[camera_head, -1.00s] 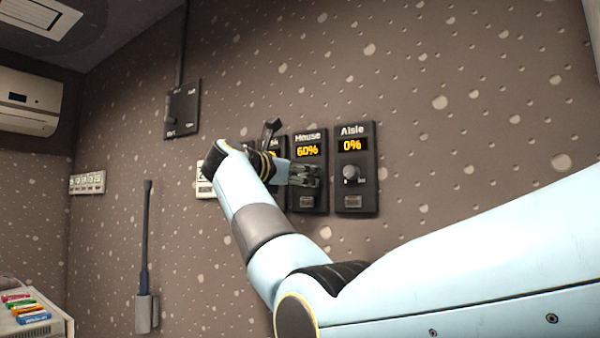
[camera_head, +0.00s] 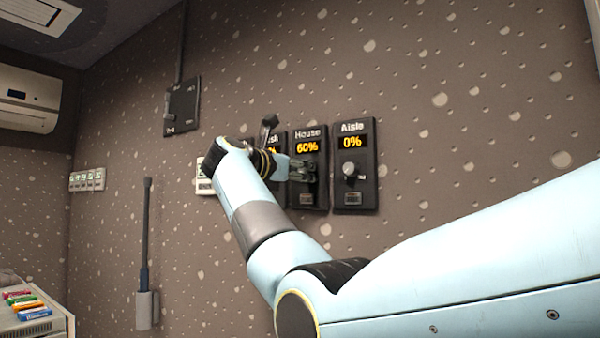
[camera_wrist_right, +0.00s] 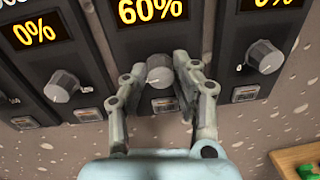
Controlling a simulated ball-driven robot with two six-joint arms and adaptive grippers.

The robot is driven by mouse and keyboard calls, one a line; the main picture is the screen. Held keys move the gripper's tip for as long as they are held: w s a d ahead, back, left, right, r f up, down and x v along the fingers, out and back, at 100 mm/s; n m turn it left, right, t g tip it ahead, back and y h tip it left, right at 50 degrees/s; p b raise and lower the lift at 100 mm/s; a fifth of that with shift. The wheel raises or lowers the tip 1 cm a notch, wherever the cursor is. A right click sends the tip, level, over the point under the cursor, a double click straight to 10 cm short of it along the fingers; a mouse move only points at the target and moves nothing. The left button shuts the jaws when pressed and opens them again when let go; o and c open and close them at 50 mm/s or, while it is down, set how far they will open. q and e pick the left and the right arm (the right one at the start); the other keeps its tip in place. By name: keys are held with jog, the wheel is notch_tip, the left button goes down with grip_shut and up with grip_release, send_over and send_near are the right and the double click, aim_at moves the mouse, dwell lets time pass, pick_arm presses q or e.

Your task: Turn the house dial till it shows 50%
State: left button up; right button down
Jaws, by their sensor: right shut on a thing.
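The house dial unit (camera_head: 309,196) is a dark wall panel labelled House, and its display (camera_head: 307,147) reads 60%. The display also reads 60% in the right wrist view (camera_wrist_right: 150,9). Its round grey knob (camera_wrist_right: 160,73) sits between the fingers of my right gripper (camera_wrist_right: 161,85), which is shut on it. In the head view my right gripper (camera_head: 303,171) covers the knob. My left gripper is not in view.
The Aisle panel (camera_head: 354,196), reading 0%, is close on the right. Another dial panel reading 0% (camera_wrist_right: 35,31) is close on the left, partly behind my arm in the head view. A dark switch box (camera_head: 182,105) hangs further left.

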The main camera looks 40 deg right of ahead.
jog(key=n+p, duration=0.1)
jog(key=n, duration=0.2)
jog(key=shift+n, duration=0.3)
jog(key=shift+n+p, duration=0.75)
jog(key=shift+n, duration=0.95)
jog(key=c, duration=1)
grip_release()
jog(key=shift+c, duration=0.2)
jog(key=v, duration=1.2)
jog(key=shift+f, duration=0.25)
